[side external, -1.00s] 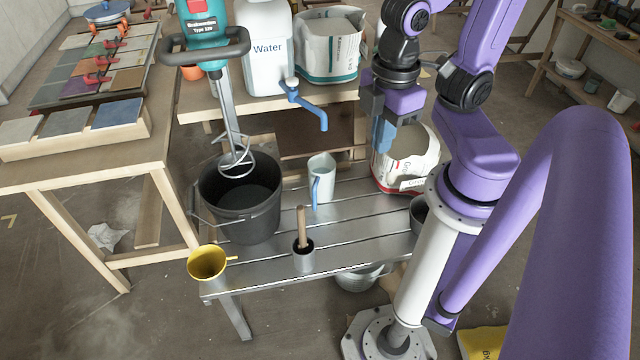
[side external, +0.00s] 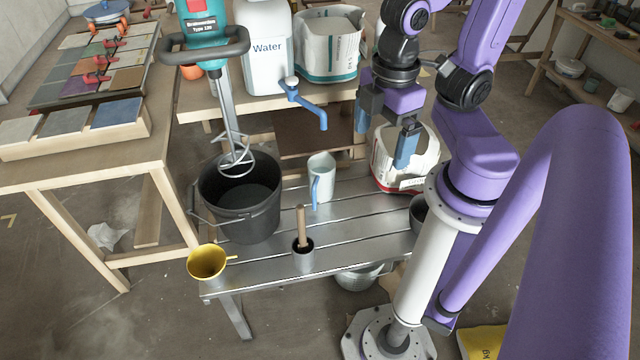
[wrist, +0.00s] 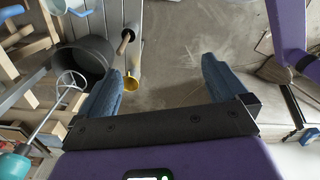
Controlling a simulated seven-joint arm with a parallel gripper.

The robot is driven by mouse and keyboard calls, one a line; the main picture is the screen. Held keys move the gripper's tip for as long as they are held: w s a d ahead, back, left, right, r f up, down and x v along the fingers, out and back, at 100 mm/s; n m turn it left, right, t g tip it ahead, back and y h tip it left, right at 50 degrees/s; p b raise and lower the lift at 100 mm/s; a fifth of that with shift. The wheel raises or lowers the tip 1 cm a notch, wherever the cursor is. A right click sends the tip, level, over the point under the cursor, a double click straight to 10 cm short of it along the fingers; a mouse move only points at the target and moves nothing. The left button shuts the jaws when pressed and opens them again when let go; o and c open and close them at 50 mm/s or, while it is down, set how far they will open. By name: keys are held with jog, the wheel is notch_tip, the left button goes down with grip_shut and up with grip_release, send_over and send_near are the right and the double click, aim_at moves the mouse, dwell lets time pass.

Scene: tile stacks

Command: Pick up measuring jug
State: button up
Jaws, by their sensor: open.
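The measuring jug (side external: 321,178) is pale, with a blue handle on its near side. It stands upright on the slatted metal bench (side external: 345,225), to the right of the black bucket. In the wrist view a pale shape with a blue part (wrist: 78,6) at the top edge looks like the jug, cut off by the frame. My gripper (side external: 383,140) is above the back right of the bench, to the right of the jug and higher than it. Its two blue fingers are spread wide with nothing between them; they also show in the wrist view (wrist: 160,85).
A black bucket (side external: 240,215) with a mixer whisk in it stands left of the jug. A small pot (side external: 303,255) with a wooden handle and a yellow mug (side external: 208,262) are nearer. A bag (side external: 385,170) stands behind my gripper. The blue tap (side external: 310,108) juts out above the jug.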

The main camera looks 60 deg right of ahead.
jog(key=shift+r, duration=2.4)
jog(key=w+a+r+m+t+y, duration=0.1)
jog(key=w+a+m+y, duration=0.25)
jog(key=a, duration=0.35)
jog(key=w+a+r+m+t+y, duration=0.1)
jog(key=w+a+m+y, duration=0.1)
jog(key=a+y, duration=0.45)
jog(key=w+d+m+t+h, duration=0.2)
jog(key=w+m+t+h, duration=0.15)
jog(key=w, duration=0.35)
jog(key=w+d+m+t+h, duration=0.3)
jog(key=w+m+t, duration=0.2)
jog(key=w, duration=0.1)
jog(key=s+d+f+m+g+h, duration=0.2)
jog(key=d+m+h, duration=0.7)
jog(key=d+h, duration=0.9)
jog(key=y, duration=0.4)
send_near(322, 168)
jog(key=w+d+r, duration=0.1)
jog(key=w+d, duration=0.1)
jog(key=w, duration=0.1)
jog(key=shift+d+r, duration=0.15)
jog(key=shift+r, duration=0.2)
